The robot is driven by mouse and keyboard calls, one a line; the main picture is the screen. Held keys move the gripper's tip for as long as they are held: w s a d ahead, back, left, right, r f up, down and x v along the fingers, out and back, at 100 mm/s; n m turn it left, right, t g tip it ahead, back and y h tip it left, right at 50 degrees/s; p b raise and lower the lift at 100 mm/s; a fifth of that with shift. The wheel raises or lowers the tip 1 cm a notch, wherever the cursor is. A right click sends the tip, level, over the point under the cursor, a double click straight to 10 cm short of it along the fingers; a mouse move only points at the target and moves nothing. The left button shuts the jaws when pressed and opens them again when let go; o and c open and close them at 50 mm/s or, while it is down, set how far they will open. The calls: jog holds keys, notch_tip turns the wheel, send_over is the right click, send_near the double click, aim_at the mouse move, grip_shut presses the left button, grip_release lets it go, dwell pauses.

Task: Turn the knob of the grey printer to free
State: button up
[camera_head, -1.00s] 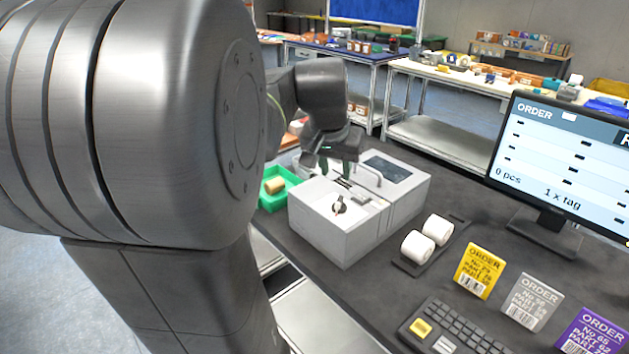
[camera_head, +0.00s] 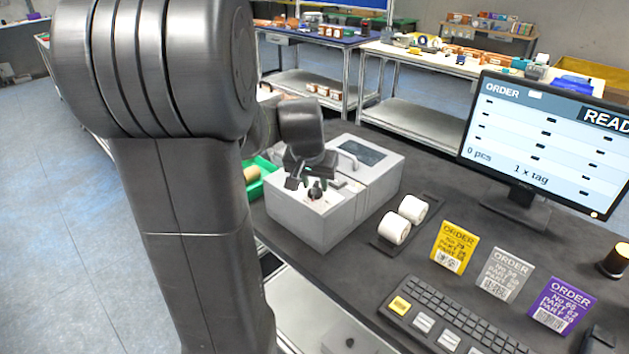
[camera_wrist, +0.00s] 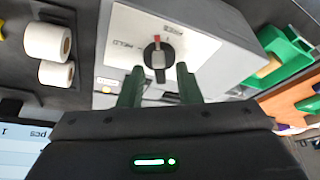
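The grey printer (camera_head: 318,218) stands on the dark table in the head view. Its round black knob (camera_wrist: 158,55) with a grey bar and a red mark shows in the wrist view, on a light panel with printed labels.
Two white label rolls (camera_head: 395,229) lie right of the printer, and a green bin (camera_head: 257,185) stands at its left. A monitor (camera_head: 545,150), a keyboard (camera_head: 450,322) and yellow, grey and purple order cards are further right.

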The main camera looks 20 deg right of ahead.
grip_shut()
jog(key=shift+w+f+m+g+h+b, duration=0.1)
jog(key=shift+m+g+h+b, duration=0.25)
jog(key=shift+m+b, duration=0.9)
jog(key=shift+a+m+g+h+b, duration=0.1)
jog(key=shift+m+g+h+b, duration=0.5)
jog(key=shift+m, duration=0.85)
jog(key=shift+r+y, duration=0.2)
jog(key=shift+y, duration=0.05)
jog(key=shift+o, duration=0.6)
grip_release()
